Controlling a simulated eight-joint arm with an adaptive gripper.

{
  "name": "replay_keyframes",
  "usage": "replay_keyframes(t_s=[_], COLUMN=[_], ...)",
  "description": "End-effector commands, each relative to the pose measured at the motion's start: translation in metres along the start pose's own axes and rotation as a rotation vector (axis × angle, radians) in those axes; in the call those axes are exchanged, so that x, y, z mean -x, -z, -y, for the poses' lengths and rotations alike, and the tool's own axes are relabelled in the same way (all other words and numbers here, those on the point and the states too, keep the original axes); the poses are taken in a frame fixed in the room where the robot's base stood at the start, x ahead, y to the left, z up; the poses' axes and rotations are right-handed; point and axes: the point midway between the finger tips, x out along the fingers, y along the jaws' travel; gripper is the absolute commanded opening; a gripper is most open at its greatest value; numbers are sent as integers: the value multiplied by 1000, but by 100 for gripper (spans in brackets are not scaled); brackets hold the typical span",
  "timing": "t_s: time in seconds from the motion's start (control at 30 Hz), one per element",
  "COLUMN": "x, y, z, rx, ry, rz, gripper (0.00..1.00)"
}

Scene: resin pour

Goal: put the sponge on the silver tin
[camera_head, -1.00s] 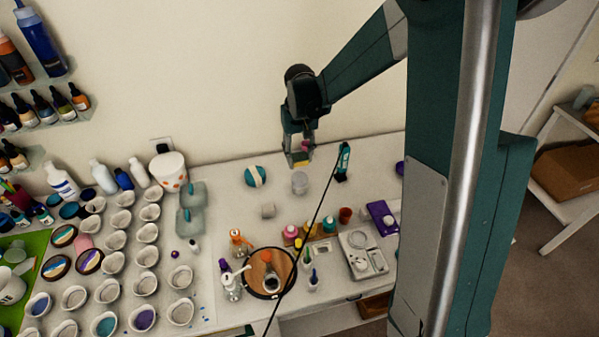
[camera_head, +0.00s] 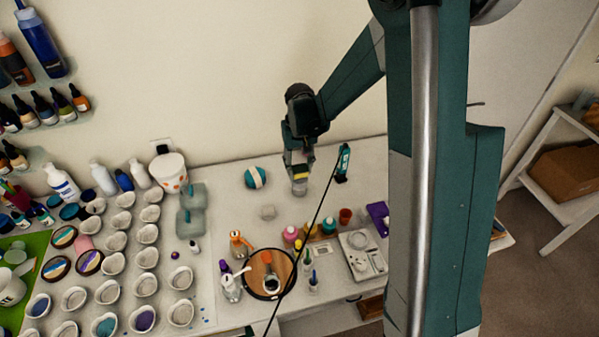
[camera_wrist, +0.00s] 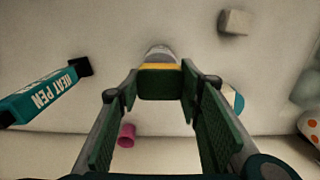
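The sponge (camera_wrist: 160,82), green with a yellow edge, is between the two fingers of my gripper (camera_wrist: 160,88) in the wrist view. The fingers press on its sides. In the wrist view only the tin's far part (camera_wrist: 160,52) shows beyond the sponge. I cannot tell whether sponge and tin touch.
A teal heat pen (camera_head: 343,162) stands close right of the tin. A teal and cream round thing (camera_head: 255,177) is to the left. A small pale block (camera_head: 268,212) lies in front. A pink cup (camera_wrist: 127,135) is near my left finger in the wrist view.

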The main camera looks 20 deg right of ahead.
Motion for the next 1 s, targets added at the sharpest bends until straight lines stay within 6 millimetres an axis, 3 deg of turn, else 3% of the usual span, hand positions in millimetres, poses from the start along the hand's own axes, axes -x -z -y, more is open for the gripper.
replay_keyframes(t_s=[0.2,0.7,0.83,1.0], x=[-17,-23,-22,-22], y=[0,0,0,0], z=[0,0,0,0], rx=[0,0,0,0], ry=[0,0,0,0], rz=[0,0,0,0], gripper=[32,32,50,50])
